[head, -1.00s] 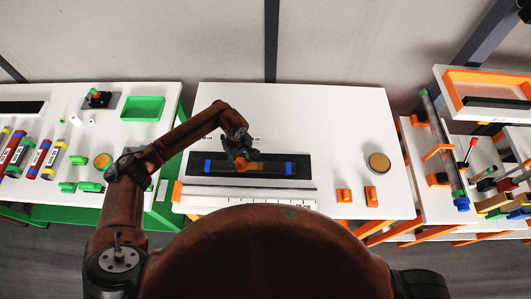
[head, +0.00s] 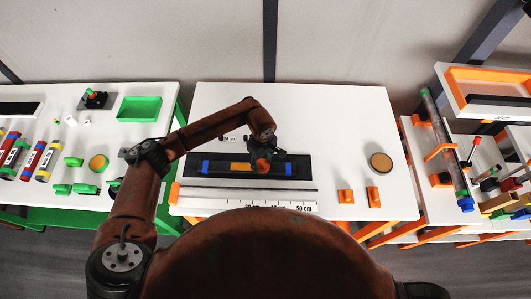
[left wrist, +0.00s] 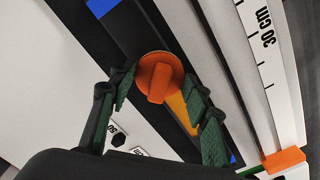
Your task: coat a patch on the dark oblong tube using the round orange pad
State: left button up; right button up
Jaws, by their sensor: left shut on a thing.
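The dark oblong tube (head: 275,168) lies lengthwise on a black base on the middle table, with a blue band near each end. An orange patch (head: 240,166) shows on its top, left of my left gripper (head: 263,162). In the left wrist view the tube (left wrist: 155,35) runs diagonally, and the patch (left wrist: 178,108) is partly hidden by the round orange pad (left wrist: 160,72). My left gripper (left wrist: 160,90) is shut on the pad and holds it over the tube. I cannot tell whether pad and tube touch. My right gripper is not in view.
A white ruler (head: 240,204) lies along the front of the table. A round tan disc (head: 381,162) and two orange blocks (head: 345,196) sit at the right. The left table holds a green tray (head: 139,108) and several coloured tubes. The table behind the tube is mostly clear.

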pick_arm(q)
jog(key=shift+d+r, duration=0.2)
jog(key=shift+d, duration=0.1)
jog(key=shift+w+r+p, duration=0.15)
jog(key=shift+r+p, duration=0.15)
jog(key=shift+r, duration=1.25)
notch_tip(320, 180, up, 2)
jog(key=shift+r+p, duration=0.1)
jog(key=shift+p, duration=0.5)
jog(key=shift+r+p, duration=0.3)
jog(key=shift+r, duration=0.85)
